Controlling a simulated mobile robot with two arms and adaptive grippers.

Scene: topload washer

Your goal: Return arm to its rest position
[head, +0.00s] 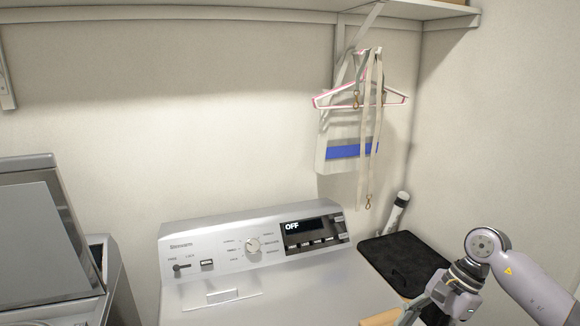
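My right arm comes in from the lower right corner, and my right gripper (425,309) hangs low at the bottom edge. Its fingers are partly cut off by the frame, so I cannot tell whether they are open or shut. My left arm and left gripper are out of view. The silver washer (190,290) stands in the middle, with a round knob (253,245) and a dark display (306,227) reading "OFF" on its back panel. The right gripper is to the right of the washer and apart from its control panel.
A tan object (381,318) shows at the bottom edge beside the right gripper. A black mat (398,258) and a white tube (396,213) are behind it. Hangers (330,101) and straps hang below a shelf (250,9). A machine with a raised lid (35,245) stands left.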

